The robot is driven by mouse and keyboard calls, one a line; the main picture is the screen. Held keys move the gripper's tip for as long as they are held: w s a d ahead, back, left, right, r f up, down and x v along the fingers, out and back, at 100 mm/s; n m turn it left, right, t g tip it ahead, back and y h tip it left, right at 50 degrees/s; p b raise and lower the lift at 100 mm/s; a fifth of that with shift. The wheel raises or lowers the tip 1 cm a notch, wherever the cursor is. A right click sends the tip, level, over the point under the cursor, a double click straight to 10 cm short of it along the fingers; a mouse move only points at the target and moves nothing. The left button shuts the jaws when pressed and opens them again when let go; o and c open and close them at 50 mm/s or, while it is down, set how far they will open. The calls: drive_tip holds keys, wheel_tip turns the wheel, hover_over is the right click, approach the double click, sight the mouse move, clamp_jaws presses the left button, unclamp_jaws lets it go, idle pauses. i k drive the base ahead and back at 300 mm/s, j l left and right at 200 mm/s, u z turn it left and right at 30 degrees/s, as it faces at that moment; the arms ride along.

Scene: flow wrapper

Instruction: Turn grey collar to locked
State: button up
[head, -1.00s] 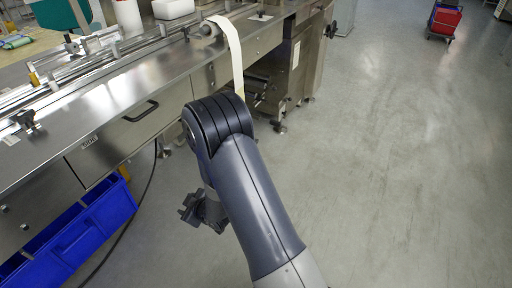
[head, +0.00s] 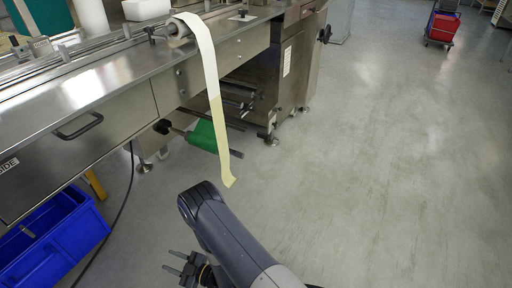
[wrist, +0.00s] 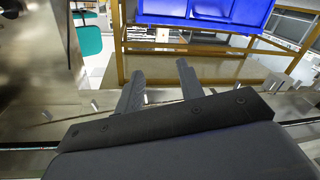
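I cannot make out for certain a grey collar in any view. In the head view a grey roller end (head: 181,30) sits at the machine's edge under a pale film strip (head: 212,85). Lower down, a green roll (head: 204,135) is on a shaft with a black knob (head: 162,126) at its left end. My gripper (head: 167,260) is low at the bottom of the head view, below and apart from the machine. In the wrist view my gripper (wrist: 160,80) has its two fingers apart with nothing between them.
A blue bin (head: 60,240) stands at lower left beneath the steel machine (head: 110,90). A black cable (head: 124,205) runs to the floor. A red and blue cart (head: 442,28) is far off at top right. The floor on the right is clear.

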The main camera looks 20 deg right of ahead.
sight(238, 155)
drive_tip(key=i+l+z, duration=0.1)
drive_tip(key=i+l, duration=0.25)
drive_tip(key=l, duration=0.25)
drive_tip(key=i+l+z, duration=0.1)
drive_tip(key=i+l, duration=0.3)
drive_tip(key=l, duration=0.2)
drive_tip(key=i+l+z, duration=0.1)
drive_tip(key=i+l, duration=0.3)
drive_tip(key=l, duration=0.15)
